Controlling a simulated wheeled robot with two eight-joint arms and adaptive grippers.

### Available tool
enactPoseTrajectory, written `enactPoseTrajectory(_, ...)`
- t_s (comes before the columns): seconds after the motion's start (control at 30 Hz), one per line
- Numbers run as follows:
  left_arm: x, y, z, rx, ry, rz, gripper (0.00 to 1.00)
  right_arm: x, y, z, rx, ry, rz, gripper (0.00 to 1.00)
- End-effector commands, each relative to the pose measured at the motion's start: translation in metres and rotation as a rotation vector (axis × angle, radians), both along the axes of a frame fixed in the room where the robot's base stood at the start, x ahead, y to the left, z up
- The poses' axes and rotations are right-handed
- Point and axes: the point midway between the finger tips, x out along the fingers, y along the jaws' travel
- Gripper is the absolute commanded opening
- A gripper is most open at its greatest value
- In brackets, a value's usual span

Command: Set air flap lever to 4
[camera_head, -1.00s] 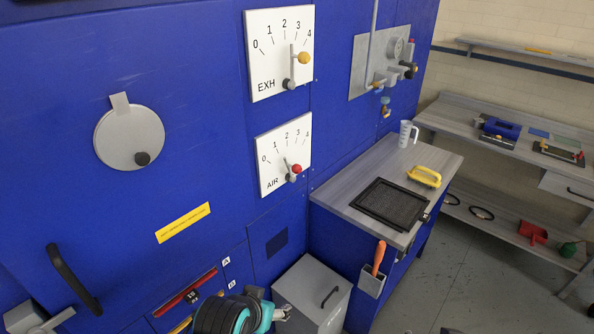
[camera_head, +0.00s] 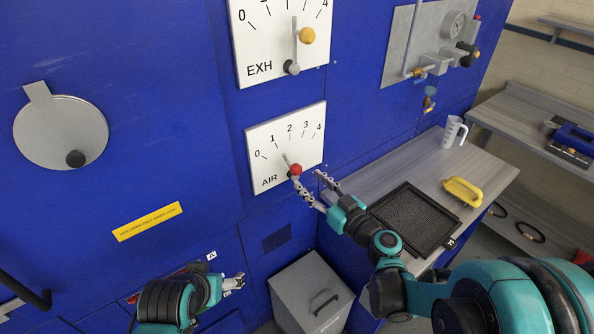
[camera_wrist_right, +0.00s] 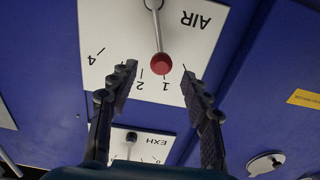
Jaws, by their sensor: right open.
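The AIR dial (camera_head: 308,150) is a white plate numbered 0 to 4 on the blue wall. Its grey lever (camera_head: 287,160) has a red knob (camera_head: 295,170) and points between 1 and 2. My right gripper (camera_head: 307,178) is open at the dial's lower right, close to the knob. The right wrist view shows the dial upside down, with the red knob (camera_wrist_right: 161,64) in the gap between the open fingers (camera_wrist_right: 158,78), not clasped. My left gripper (camera_head: 237,282) is low near the wall; its finger gap is unclear.
The EXH dial (camera_head: 275,72) with a yellow knob (camera_head: 307,36) is above. A grey worktop (camera_head: 410,160) at right holds a black tray (camera_head: 413,216), a yellow handled tool (camera_head: 463,192) and a jug (camera_head: 453,131). A grey bin (camera_head: 308,290) stands below.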

Motion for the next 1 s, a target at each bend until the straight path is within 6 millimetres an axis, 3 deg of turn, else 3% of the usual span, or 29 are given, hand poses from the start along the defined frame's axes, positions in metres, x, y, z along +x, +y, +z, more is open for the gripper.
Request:
enactPoseTrajectory(0.4,0.000,0.000,-0.010,0.000,0.000,0.000,0.81,0.048,0.036,-0.001,0.000,0.002,0.002,0.48)
enactPoseTrajectory(0.73,0.000,0.000,-0.010,0.000,0.000,0.000,0.81,0.053,0.039,0.000,0.000,0.002,0.002,0.48)
enactPoseTrajectory(0.93,0.000,0.000,-0.010,0.000,0.000,0.000,0.81,0.052,0.039,0.000,0.000,0.002,0.002,0.00)
enactPoseTrajectory(1.0,0.000,0.000,-0.010,0.000,0.000,0.000,0.81,0.052,0.039,0.000,0.000,0.002,0.002,0.00)
